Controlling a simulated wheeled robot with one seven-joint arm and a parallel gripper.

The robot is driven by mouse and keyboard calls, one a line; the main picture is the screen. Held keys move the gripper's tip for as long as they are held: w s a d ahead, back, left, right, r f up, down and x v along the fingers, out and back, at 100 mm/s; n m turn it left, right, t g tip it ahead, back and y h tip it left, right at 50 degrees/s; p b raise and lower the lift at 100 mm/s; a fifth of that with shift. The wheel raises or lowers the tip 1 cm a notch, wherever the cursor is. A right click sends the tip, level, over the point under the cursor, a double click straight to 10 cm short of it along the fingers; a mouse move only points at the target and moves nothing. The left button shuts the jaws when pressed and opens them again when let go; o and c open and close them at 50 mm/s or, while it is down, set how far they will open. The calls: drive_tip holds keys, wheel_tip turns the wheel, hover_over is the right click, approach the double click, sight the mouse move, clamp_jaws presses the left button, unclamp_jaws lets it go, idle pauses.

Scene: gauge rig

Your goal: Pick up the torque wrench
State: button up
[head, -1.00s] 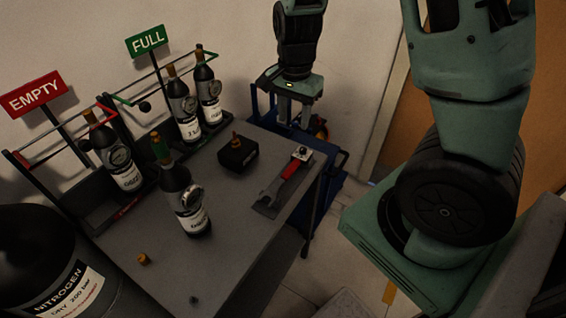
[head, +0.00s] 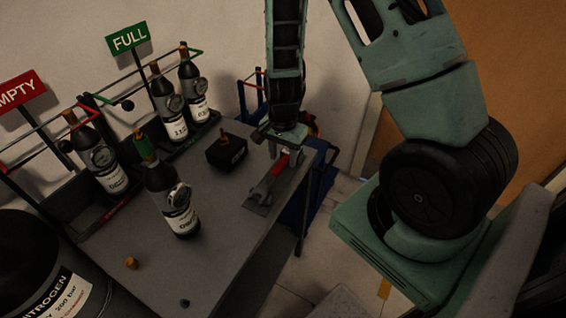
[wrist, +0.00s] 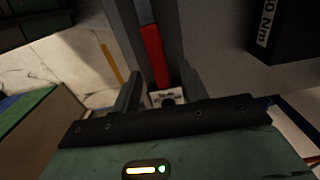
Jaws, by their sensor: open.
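The torque wrench (head: 269,181) lies on the grey table near its right edge, with a red grip and a flat grey part toward the front. My gripper (head: 284,156) is low over its far end, pointing down, and hides that end in the head view. In the wrist view the red grip of the wrench (wrist: 153,56) runs between the two fingers of my gripper (wrist: 162,88). A pale end piece shows near the gripper body. The fingers are apart. I cannot tell whether either one touches the wrench.
A black box (head: 226,151) stands left of the wrench. Other bottles are in the racks under the FULL sign (head: 129,39) and the red sign (head: 22,93). A nitrogen cylinder (head: 62,300) is front left.

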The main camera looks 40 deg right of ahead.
drive_tip(key=shift+f, duration=0.55)
clamp_jaws()
drive_tip(key=shift+r, duration=0.1)
